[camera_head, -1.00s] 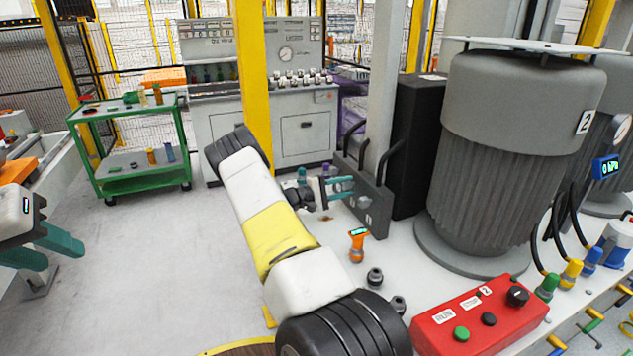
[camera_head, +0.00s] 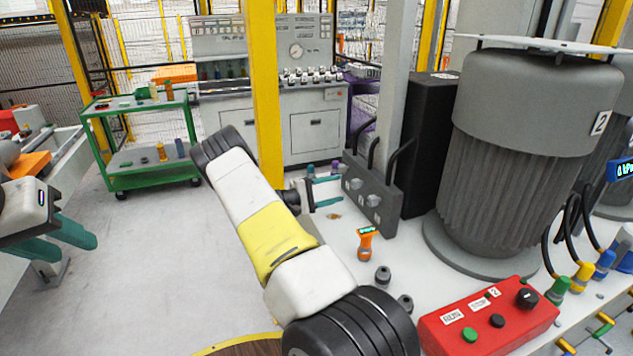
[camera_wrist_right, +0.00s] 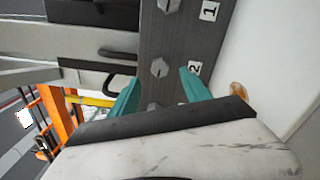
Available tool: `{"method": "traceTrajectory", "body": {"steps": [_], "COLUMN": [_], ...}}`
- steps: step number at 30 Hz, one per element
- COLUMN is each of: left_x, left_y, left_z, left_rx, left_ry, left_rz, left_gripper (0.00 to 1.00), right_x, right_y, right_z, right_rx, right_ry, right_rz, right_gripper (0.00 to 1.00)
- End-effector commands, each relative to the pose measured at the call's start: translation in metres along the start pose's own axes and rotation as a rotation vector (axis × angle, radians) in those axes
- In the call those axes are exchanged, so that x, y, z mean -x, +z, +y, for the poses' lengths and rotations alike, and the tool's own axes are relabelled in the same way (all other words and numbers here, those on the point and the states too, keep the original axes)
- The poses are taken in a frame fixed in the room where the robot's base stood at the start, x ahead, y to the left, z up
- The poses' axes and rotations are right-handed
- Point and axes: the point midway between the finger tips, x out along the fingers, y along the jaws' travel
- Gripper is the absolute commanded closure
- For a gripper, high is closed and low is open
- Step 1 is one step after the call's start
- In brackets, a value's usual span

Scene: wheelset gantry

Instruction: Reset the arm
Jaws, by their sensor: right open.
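My right arm reaches in from the bottom of the head view. Its gripper (camera_head: 326,191), with teal fingers, is beside the dark grey block with bolts (camera_head: 370,190). In the right wrist view the right gripper (camera_wrist_right: 158,92) is open and nothing shows between its fingers. The grey block (camera_wrist_right: 165,45) with bolts and labels 1 and 2 lies beyond the fingers. My left gripper (camera_head: 62,240) is at the left edge of the head view, with two teal fingers spread apart and nothing between them.
An orange handheld device (camera_head: 366,244) and two dark fittings (camera_head: 383,275) stand on the white bench. A red control box (camera_head: 487,318) and a large grey motor-like cylinder (camera_head: 520,150) are at right. A green cart (camera_head: 130,113) stands at back left. A yellow post (camera_head: 265,90) rises behind my right arm.

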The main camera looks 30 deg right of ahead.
Motion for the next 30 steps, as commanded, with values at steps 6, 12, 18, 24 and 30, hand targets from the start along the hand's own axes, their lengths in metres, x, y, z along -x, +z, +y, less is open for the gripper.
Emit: {"method": "traceTrajectory", "body": {"steps": [6,12,18,24,30], "left_x": [0.0,0.0,0.0,0.0,0.0], "left_y": [0.0,0.0,0.0,0.0,0.0], "left_z": [0.0,0.0,0.0,0.0,0.0], "left_rx": [0.0,0.0,0.0,0.0,0.0], "left_ry": [0.0,0.0,0.0,0.0,0.0], "left_rz": [0.0,0.0,0.0,0.0,0.0], "left_gripper": [0.64,0.64,0.64,0.64,0.64], "right_x": [0.003,0.003,0.002,0.002,0.02], "right_y": [0.0,0.0,0.005,0.04,0.09], "right_z": [0.0,0.0,0.003,0.017,0.029], "right_rx": [0.0,0.0,-0.007,-0.045,-0.101], "right_ry": [-0.001,0.0,-0.025,-0.231,-0.535], "right_rz": [-0.001,-0.001,-0.007,-0.043,-0.042], "right_gripper": [0.44,0.44,0.44,0.44,0.44]}}
